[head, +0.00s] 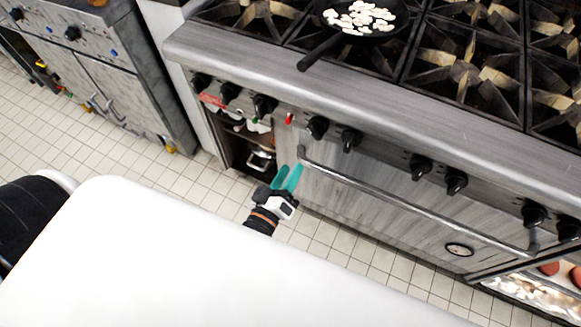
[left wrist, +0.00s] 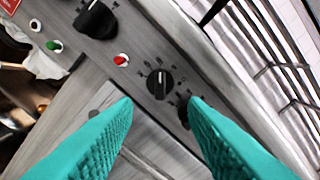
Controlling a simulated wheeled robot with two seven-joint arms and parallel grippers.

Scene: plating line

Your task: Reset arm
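My left gripper (head: 288,178) shows in the head view in front of the stove, beyond the edge of the white surface. Its two teal fingers stand apart with nothing between them. In the left wrist view the teal fingers (left wrist: 160,125) are spread wide, facing the stove's control panel with a black knob (left wrist: 160,84) and a red button (left wrist: 121,60) beyond them. The fingers appear apart from the knobs. My right gripper is not in either view.
The stove (head: 340,90) carries a dark pan (head: 352,34) with pale pieces in it. A long oven handle (head: 420,205) runs right of my left gripper. A grey cabinet (head: 110,75) stands at the left. A white surface (head: 150,260) fills the foreground; tiled floor lies between.

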